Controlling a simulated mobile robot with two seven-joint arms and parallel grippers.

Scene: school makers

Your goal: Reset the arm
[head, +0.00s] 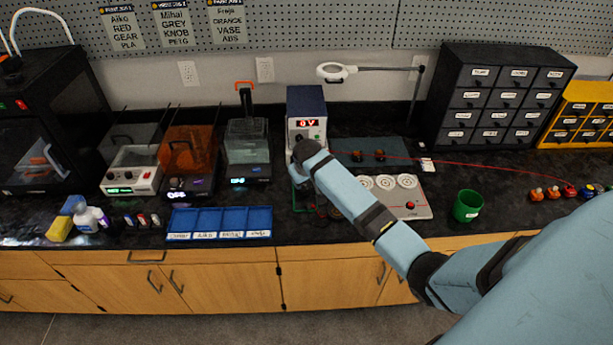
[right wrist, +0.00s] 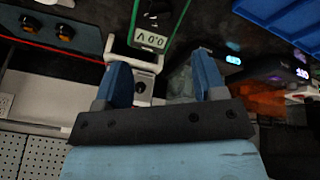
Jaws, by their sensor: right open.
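My right arm comes in from the right in the head view and reaches over the counter. Its forearm end (head: 308,158) is in front of the power supply (head: 307,105), whose red display reads 0 V. The arm hides the right gripper's fingers there. In the right wrist view the right gripper (right wrist: 164,72) is open, its two blue fingers apart with nothing held between them. A white panel with a dark knob (right wrist: 143,88) shows beyond the fingers. My left gripper is not in view.
A blue divided tray (head: 220,222) lies at the counter's front, left of the arm. A magnifier lamp (head: 336,72) and a drawer cabinet (head: 500,98) are behind.

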